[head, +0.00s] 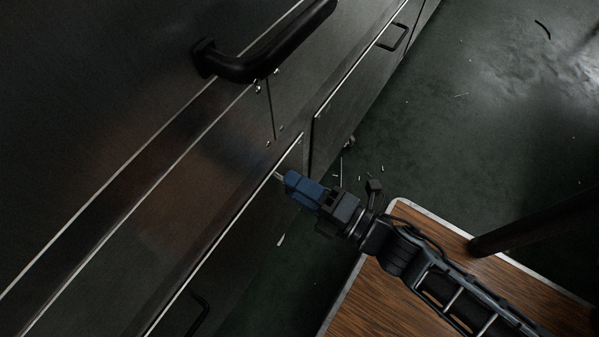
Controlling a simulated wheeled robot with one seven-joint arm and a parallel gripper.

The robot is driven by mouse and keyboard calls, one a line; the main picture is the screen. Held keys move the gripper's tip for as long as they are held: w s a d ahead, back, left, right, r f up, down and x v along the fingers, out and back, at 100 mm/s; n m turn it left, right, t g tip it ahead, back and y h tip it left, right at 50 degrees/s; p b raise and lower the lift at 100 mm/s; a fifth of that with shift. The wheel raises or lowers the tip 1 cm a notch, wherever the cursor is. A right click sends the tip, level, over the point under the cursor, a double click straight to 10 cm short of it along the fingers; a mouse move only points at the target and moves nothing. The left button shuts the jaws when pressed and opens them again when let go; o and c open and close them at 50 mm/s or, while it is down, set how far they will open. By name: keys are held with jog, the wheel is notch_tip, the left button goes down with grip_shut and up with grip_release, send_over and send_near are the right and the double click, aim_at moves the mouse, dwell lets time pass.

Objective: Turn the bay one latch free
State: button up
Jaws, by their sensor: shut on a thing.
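My gripper (289,183), with blue fingers, is at the dark metal front, by the top edge of a lower panel. It is shut on a small pale metal piece (278,176), which looks like the bay one latch. Only a sliver of the latch shows at the fingertips; the rest is hidden by the fingers, so I cannot tell its angle. No bay marking is readable. The lower panel (240,240) has a bright upper edge and looks closed.
A thick black bar handle (265,62) stands out from the front above the gripper. Further panels have a handle at upper right (393,36) and one at the bottom (199,314). A wood-topped table (345,305) stands under my arm. Dark green floor (470,120) lies open at right, with small scraps.

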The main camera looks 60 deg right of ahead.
dwell(0.4)
jog(key=o, duration=1.1)
jog(key=shift+c, duration=0.2)
jog(key=shift+s, duration=0.1)
jog(key=s+p, duration=0.1)
jog(key=s, duration=0.6)
jog(key=shift+s, duration=0.3)
